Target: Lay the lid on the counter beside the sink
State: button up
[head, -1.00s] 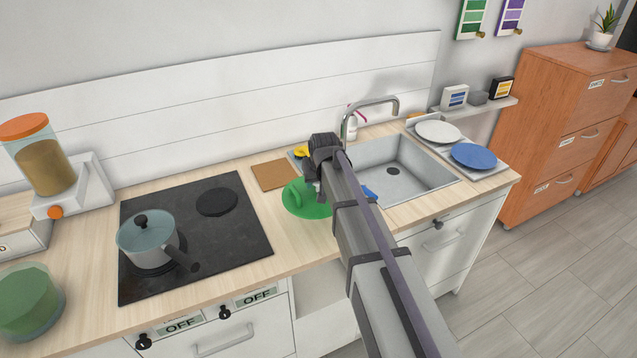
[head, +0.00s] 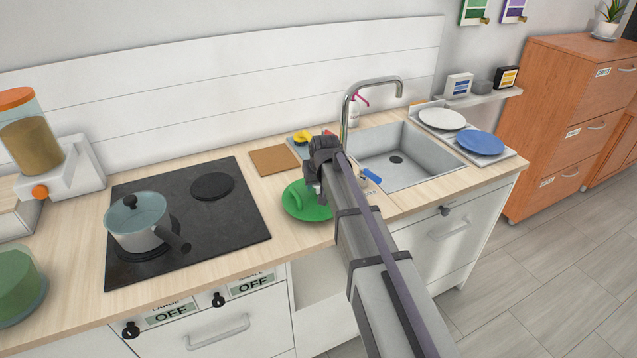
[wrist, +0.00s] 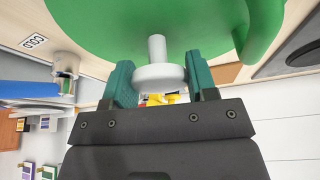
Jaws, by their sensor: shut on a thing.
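The green lid (head: 313,212) is in the head view at the counter (head: 255,212) between the hob and the sink (head: 418,172). The wrist view shows its green face (wrist: 120,30) filling the top and its pale knob (wrist: 158,76) between my two teal fingers. My gripper (head: 318,185) is shut on that knob. A curved green part sticks up at the lid's left in the head view. I cannot tell whether the lid touches the counter or is just above it. My arm hides its right side and the counter behind.
A brown board (head: 274,160) lies behind the lid. A yellow item (head: 302,138) is beside the faucet (head: 347,110). A pot (head: 138,222) stands on the hob at left.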

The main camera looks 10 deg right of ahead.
jog(key=shift+f+b, duration=0.6)
dwell(0.6)
jog(key=shift+f, duration=0.15)
grip_shut()
jog(key=o, duration=1.4)
grip_release()
jog(key=shift+o, duration=0.2)
jog(key=p+v, duration=0.9)
jog(key=v, duration=0.2)
jog(key=shift+p, duration=0.4)
jog(key=shift+f, duration=0.1)
